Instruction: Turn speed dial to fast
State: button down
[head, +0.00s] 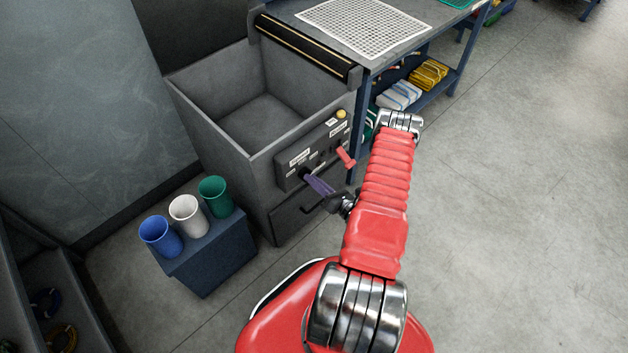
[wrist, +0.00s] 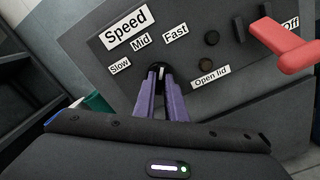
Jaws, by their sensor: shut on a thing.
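The speed dial (wrist: 157,71) is a small dark knob on the grey control panel, below the labels Slow, Mid and Fast. The Fast label (wrist: 176,34) is up and to the right of the dial. My gripper (wrist: 160,82) has purple fingers and is shut on the dial from the front. A pale mark shows at the dial between the fingertips, but I cannot tell which label it points to. In the head view my gripper (head: 310,179) reaches the panel (head: 292,181), and the fingers mostly hide the dial.
A red lever (wrist: 285,46) juts from the panel right of the dial, near an Off label. A small button (wrist: 206,66) sits above the Open lid label. Blue, white and green cups (head: 187,215) stand on a dark blue box (head: 210,262) left of the machine.

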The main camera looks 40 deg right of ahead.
jog(key=shift+d+m, duration=0.1)
jog(key=shift+m, duration=0.8)
jog(key=shift+f, duration=0.1)
jog(key=c, duration=1.8)
grip_release()
jog(key=shift+s, duration=0.15)
jog(key=s, duration=1.3)
jog(key=shift+s+d, duration=0.15)
jog(key=shift+s, duration=0.15)
